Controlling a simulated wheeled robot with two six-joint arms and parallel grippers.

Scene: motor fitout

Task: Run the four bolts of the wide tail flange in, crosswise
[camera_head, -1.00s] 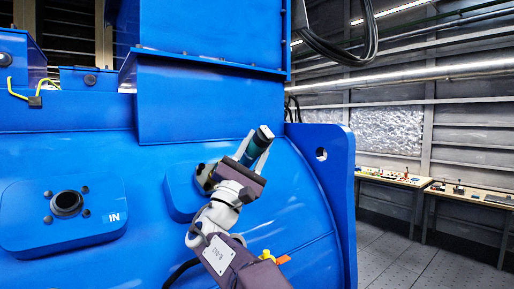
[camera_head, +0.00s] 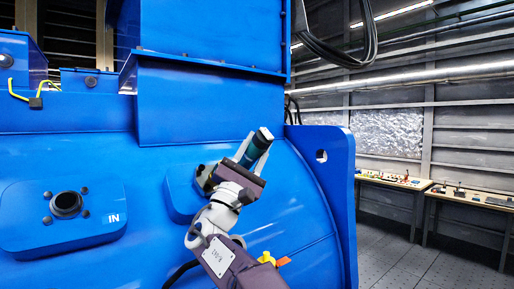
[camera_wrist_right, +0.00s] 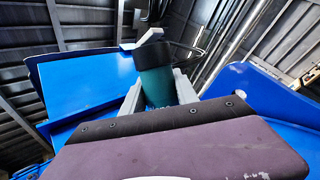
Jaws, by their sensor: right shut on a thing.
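My right gripper (camera_head: 253,153) is shut on a teal cylindrical tool with a black end (camera_head: 264,134), held tilted in front of the blue motor casing. In the right wrist view the tool (camera_wrist_right: 156,84) stands between the two grey fingers. Behind the gripper is a raised blue pad (camera_head: 180,198) with a dark round part (camera_head: 204,176) partly hidden by my wrist; its bolts cannot be made out. At the left, a wide blue flange plate (camera_head: 30,230) marked IN has a dark round port (camera_head: 66,204) with several bolt heads around it. I cannot tell which is the tail flange. My left gripper is not in view.
The blue casing (camera_head: 80,155) fills the left and middle. A thick blue end plate (camera_head: 330,200) with a hole stands right of my arm. Workbenches (camera_head: 395,180) with small items line the far wall. Dark cables (camera_head: 350,55) hang above. Open floor lies at the right.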

